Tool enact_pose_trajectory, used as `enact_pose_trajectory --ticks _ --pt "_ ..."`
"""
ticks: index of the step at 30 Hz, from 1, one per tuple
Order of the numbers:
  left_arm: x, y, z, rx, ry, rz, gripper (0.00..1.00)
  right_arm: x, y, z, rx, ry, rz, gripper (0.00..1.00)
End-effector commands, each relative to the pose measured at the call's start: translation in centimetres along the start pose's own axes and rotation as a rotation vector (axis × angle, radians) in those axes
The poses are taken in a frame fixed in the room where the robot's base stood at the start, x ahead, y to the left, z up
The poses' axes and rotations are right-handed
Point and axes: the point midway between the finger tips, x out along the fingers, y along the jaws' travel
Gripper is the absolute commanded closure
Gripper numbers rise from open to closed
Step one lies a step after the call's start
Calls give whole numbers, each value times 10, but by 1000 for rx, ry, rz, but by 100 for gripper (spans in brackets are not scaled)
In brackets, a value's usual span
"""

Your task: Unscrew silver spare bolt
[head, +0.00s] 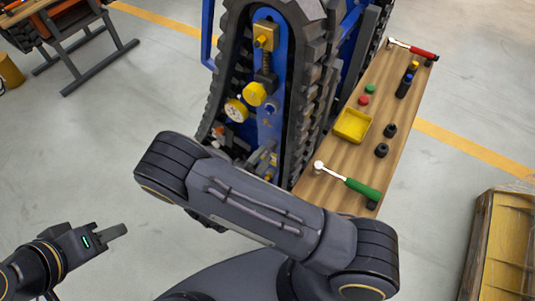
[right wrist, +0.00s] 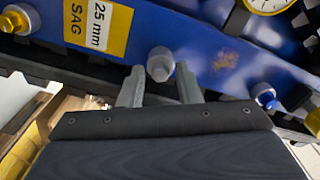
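The silver bolt (right wrist: 160,65) sits in the blue plate (right wrist: 215,60) in the right wrist view, its head facing me. My right gripper (right wrist: 160,82) is open, with one finger on each side of the bolt's lower part and gaps showing between. I cannot tell how deep the fingertips reach. In the head view my right arm hides most of that gripper and the lower end of the blue plate (head: 270,128); I cannot make out the silver bolt there. My left gripper (head: 118,231) is over the floor at lower left, away from the carrier, seen edge-on.
Black track (head: 305,70) surrounds the plate. A yellow "25 mm SAG" label (right wrist: 102,27), a gauge (right wrist: 268,3) and a blue bolt (right wrist: 264,96) are near the silver bolt. A wooden bench (head: 335,185) at right holds a yellow tray (head: 352,125) and a green-handled ratchet (head: 362,189).

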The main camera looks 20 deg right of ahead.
Motion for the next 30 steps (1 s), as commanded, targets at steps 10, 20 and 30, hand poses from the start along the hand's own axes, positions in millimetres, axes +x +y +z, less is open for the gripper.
enact_pose_trajectory --ticks 10,20,30 --pt "18 -8 9 0 0 0 64 0 2 1 348 0 -1 69" --pt "52 -24 26 0 0 0 64 0 5 2 952 -1 1 69" --pt "71 -32 36 0 0 0 64 0 5 2 1294 0 0 69"
